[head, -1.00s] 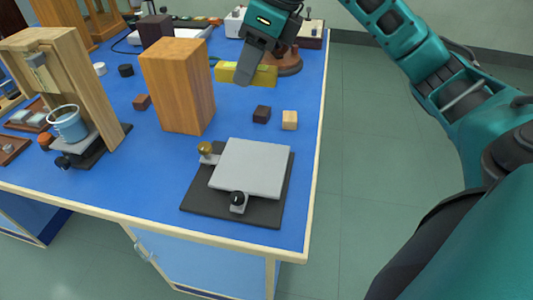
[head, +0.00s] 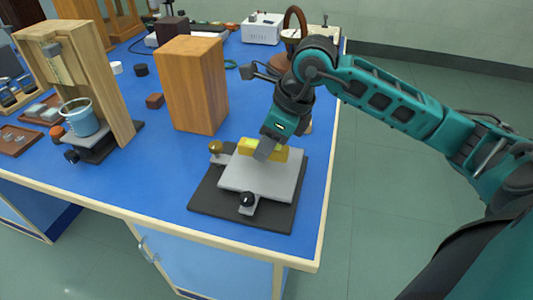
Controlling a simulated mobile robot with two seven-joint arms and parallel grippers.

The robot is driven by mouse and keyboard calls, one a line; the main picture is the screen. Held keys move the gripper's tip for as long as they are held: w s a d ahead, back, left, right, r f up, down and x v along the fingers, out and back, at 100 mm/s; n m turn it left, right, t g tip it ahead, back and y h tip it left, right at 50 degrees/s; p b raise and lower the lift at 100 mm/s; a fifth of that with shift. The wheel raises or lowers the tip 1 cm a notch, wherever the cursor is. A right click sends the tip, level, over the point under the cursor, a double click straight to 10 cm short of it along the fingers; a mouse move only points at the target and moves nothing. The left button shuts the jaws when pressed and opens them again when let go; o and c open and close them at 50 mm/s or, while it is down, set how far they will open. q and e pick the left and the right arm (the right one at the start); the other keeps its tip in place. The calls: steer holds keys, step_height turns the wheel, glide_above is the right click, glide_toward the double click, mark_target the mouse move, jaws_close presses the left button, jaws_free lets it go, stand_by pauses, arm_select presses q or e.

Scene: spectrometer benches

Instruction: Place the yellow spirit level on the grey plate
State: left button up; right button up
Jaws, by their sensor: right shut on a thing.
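The yellow spirit level (head: 281,155) is at the back part of the grey plate (head: 255,179), seen partly behind my gripper's finger. My right gripper (head: 265,151) is shut on the spirit level from above. I cannot tell whether the level touches the plate or is just above it. The plate sits on a dark base (head: 222,203) with a brass knob (head: 215,147) at its back left and a black knob (head: 247,198) at its front. My left gripper is not in view.
A tall wooden block (head: 190,85) stands behind and left of the plate. A wooden stand (head: 105,80) with a blue beaker (head: 80,117) is farther left. The bench's right edge is close to the plate.

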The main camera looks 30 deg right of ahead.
step_height(320, 180, down, 3)
steer(key=shift+r, duration=0.1)
steer(key=shift+b, duration=0.3)
steer(key=o, duration=1.1)
